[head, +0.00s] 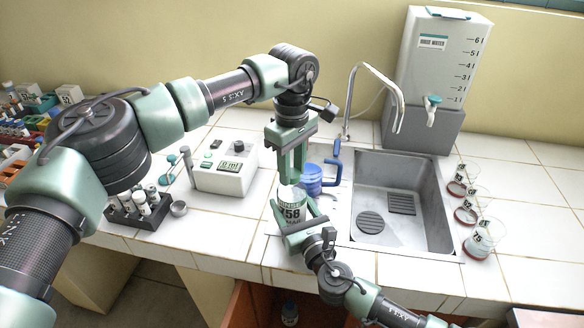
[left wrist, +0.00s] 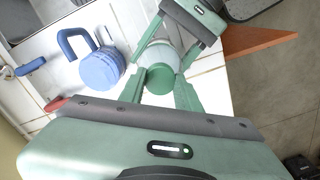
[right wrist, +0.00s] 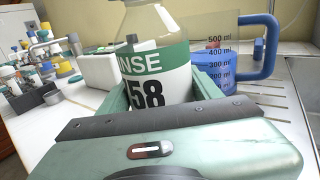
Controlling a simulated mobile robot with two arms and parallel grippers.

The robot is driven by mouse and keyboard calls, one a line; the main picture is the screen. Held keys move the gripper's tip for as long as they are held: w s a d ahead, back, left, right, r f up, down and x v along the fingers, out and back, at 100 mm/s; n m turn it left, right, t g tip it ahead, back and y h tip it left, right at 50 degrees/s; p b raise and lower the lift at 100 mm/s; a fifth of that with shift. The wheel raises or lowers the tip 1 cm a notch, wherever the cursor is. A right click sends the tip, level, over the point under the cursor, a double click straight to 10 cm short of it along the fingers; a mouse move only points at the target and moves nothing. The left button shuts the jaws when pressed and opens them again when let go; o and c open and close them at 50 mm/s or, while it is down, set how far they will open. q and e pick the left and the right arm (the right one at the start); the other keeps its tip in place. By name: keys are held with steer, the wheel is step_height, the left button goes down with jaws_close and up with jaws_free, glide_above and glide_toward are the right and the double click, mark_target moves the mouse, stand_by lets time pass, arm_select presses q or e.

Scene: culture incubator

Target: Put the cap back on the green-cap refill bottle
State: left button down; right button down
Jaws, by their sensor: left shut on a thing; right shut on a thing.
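A clear bottle with a white and green label reading 58 (head: 291,213) is upright at the counter's front, left of the sink. My right gripper (head: 300,226) is shut around its body; the label fills the right wrist view (right wrist: 150,80), where the bottle's top is cut off. My left gripper (head: 291,178) points down from above and is shut on the green cap (left wrist: 160,77). The cap lines up over the bottle's mouth. Whether the cap touches the neck cannot be told.
A blue-handled measuring jug (head: 312,180) stands close behind the bottle. The sink (head: 403,235) and faucet (head: 378,72) are to the right, with several labelled beakers (head: 478,240) beyond. A white device (head: 224,172) and a dark tube rack (head: 137,214) stand to the left.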

mark_target(298, 216)
arm_select(q)
steer(key=m, duration=0.3)
steer(key=shift+m, duration=0.4)
steer(key=c, duration=0.9)
jaws_free()
step_height(298, 216, up, 12)
steer(key=shift+r, duration=0.1)
arm_select(e)
steer(key=shift+c, duration=1.2)
jaws_free()
arm_select(q)
steer(key=shift+f+b, duration=0.3)
steer(key=shift+f, duration=0.05)
arm_select(e)
steer(key=shift+v, duration=3.95)
